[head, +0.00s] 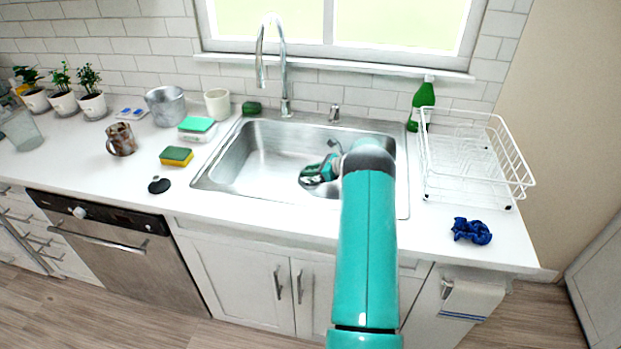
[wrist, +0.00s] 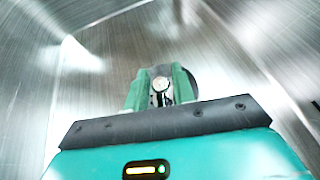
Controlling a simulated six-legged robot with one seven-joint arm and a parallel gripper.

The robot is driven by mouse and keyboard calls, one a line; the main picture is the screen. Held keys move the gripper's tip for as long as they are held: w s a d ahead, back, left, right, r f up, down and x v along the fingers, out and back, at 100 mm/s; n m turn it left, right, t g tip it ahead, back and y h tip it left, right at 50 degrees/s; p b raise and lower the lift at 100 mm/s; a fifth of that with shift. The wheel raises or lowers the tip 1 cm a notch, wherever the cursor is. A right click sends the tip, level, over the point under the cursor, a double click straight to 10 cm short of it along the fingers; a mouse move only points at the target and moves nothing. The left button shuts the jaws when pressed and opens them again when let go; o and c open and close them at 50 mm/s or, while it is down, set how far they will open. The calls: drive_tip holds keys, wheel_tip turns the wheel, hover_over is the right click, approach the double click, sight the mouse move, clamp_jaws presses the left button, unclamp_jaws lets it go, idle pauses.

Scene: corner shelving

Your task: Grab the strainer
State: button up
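My gripper (head: 318,172) is down inside the steel sink, at its right half, at the end of my teal arm. In the wrist view, the green fingers (wrist: 160,92) stand a little apart. A small round metal knob (wrist: 160,84), which looks like the strainer's, shows between them. A dark round edge (wrist: 192,84) shows beside the right finger, perhaps the strainer's rim or the drain. Whether the fingers touch the knob cannot be told. In the head view, my arm and gripper hide this spot.
The sink (head: 262,150) has raised walls around my gripper. A faucet (head: 284,70) stands behind it. A dish rack (head: 470,165) and green bottle (head: 422,103) are to the right, with a blue cloth (head: 471,231). A sponge (head: 176,156) and black disc (head: 159,185) lie left.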

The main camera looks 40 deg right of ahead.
clamp_jaws()
